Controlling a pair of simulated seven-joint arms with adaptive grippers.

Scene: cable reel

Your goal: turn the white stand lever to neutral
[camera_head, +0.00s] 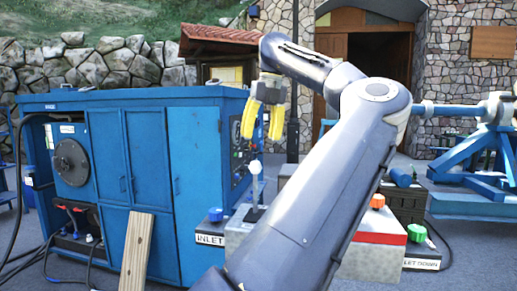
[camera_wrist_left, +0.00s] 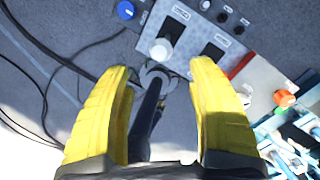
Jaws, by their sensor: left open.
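In the left wrist view the gripper (camera_wrist_left: 160,80) is open, with no lever between the fingers. My left forearm hides part of the control box. My right gripper is not in view.
A blue machine cabinet (camera_head: 145,165) stands close on the left. A blue knob (camera_head: 215,214), an orange knob (camera_head: 377,200) and a green knob (camera_head: 417,233) stick up around the controls. A wooden plank (camera_head: 137,250) leans in front. A blue frame (camera_head: 475,195) stands at right.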

